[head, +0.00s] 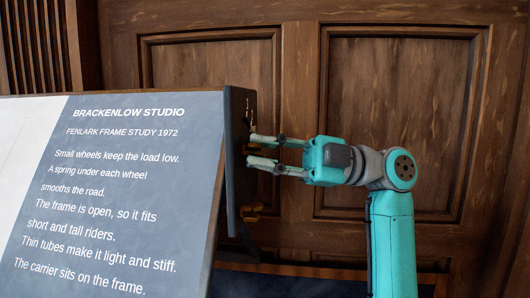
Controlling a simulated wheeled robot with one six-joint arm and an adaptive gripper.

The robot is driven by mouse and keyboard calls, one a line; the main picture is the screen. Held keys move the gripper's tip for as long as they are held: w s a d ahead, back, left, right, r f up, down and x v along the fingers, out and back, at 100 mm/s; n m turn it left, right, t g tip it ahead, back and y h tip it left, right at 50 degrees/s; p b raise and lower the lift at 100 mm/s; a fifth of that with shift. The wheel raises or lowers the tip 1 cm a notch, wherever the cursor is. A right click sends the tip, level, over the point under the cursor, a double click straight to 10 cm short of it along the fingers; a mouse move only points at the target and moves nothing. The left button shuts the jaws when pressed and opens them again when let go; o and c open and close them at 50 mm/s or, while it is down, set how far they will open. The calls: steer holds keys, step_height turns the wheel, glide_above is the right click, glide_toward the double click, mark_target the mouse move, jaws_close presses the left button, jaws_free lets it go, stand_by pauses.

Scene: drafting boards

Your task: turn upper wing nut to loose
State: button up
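My gripper (251,150) reaches in from the right to the dark side panel (238,180) of the tilted drafting board. Its two grey fingers are parted, one above the other, with tips close to the panel. Small brass-coloured parts (251,112) show on the panel edge just above the upper fingertip. I cannot tell whether they belong to the upper wing nut. No wing nut shows clearly between the fingers, and contact cannot be told. Another brass piece (251,211), perhaps the lower wing nut, sits further down the panel.
The board (140,190) carries a grey printed sheet headed "Brackenlow Studio" and fills the left side. A brown panelled wooden wall (400,70) stands behind. Free room lies right of the board around my arm.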

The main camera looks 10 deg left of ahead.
steer(key=o, duration=0.3)
steer(key=v, duration=1.2)
